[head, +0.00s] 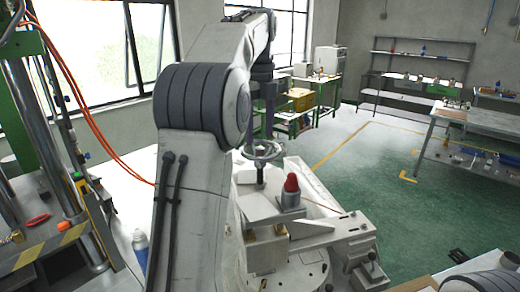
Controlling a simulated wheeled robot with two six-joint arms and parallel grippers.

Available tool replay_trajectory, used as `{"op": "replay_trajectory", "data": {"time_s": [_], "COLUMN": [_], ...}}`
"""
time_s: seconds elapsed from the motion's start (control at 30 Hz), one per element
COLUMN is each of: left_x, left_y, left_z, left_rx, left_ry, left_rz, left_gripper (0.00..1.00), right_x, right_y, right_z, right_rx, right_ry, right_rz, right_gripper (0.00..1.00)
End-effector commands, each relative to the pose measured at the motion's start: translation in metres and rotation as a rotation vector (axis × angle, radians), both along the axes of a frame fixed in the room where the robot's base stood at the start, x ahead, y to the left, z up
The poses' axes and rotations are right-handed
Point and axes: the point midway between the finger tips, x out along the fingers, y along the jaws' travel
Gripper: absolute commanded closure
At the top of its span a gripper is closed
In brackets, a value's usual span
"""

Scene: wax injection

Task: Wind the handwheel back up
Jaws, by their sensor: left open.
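The handwheel (277,153) is a pale metal ring on a dark upright spindle, above the white wax injection machine (262,208) in the middle of the head view. My left arm reaches over from the front, and its dark left gripper (262,138) points down at the handwheel. The gripper's fingers are open, at or just above the ring's far side. I cannot tell whether they touch it. My arm hides part of the machine's left side. My right gripper is out of view.
A red-topped part (291,184) stands on the machine just right of the handwheel. A press frame with orange hoses (75,85) stands at the left, with a spray bottle (140,248) beside it. A workbench (490,122) is at the right. Green floor (400,215) between is clear.

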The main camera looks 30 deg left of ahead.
Motion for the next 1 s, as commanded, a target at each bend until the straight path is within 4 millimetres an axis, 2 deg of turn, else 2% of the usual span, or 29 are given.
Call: {"op": "replay_trajectory", "data": {"time_s": [0.1, 0.3, 0.67, 0.73, 0.83, 0.87, 1.0], "left_x": [-0.001, 0.0, 0.0, 0.0, 0.0, 0.0, 0.0], "left_y": [-0.001, -0.001, 0.0, 0.0, 0.0, 0.0, 0.0], "left_z": [-0.02, -0.039, -0.044, -0.044, -0.044, -0.044, -0.044], "left_rx": [-0.001, 0.0, 0.0, 0.0, 0.0, 0.0, 0.0], "left_ry": [0.003, 0.0, -0.001, -0.001, -0.001, -0.001, 0.0], "left_rz": [0.0, 0.0, 0.0, 0.001, 0.001, 0.001, 0.002], "left_gripper": [0.38, 0.38, 0.38, 0.57, 0.96, 1.0, 1.0], "right_x": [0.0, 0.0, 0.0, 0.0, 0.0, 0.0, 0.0], "right_y": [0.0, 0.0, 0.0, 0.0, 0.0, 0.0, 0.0], "right_z": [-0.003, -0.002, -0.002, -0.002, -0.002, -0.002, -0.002], "right_rx": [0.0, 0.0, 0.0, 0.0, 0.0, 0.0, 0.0], "right_ry": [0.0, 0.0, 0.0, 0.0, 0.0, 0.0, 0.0], "right_rz": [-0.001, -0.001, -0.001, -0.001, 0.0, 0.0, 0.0], "right_gripper": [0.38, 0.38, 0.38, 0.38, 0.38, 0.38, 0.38]}}
